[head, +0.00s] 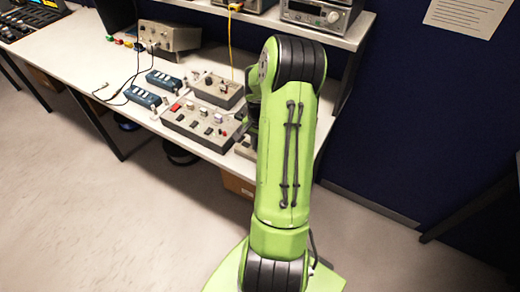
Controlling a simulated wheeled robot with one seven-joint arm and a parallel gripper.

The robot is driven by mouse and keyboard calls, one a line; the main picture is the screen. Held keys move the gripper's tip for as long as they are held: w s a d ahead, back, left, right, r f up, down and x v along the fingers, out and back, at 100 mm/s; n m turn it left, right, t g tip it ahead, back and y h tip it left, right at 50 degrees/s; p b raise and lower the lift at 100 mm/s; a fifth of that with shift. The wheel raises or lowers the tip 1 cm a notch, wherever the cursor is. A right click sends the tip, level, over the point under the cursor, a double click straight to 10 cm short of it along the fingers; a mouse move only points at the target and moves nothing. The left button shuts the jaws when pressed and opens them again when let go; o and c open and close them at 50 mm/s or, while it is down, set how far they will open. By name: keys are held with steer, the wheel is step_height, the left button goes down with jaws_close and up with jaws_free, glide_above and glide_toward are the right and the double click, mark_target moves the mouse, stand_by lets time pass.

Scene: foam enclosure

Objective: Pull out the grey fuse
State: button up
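I cannot single out the grey fuse; parts on the panels are too small to tell apart. A grey panel box (187,129) with a red switch, white parts and dark knobs lies near the bench's front edge. A smaller grey box (232,101) with knobs lies behind it. My green arm rises in front of the bench and bends down behind its own upper link. Dark parts at the arm's left edge, by the panel box's right end, may belong to my gripper. Its fingers are hidden, so I cannot see whether it holds anything.
The white bench (75,57) also carries two blue devices (142,97) (163,79), a beige instrument (171,37) and black cables. A shelf (270,17) at the back holds an instrument (316,13). A yellow cable (230,45) hangs from it. The floor (90,220) at front left is clear.

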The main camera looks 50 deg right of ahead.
jaws_close()
steer(key=shift+r+p, duration=2.2)
steer(key=shift+r, duration=0.85)
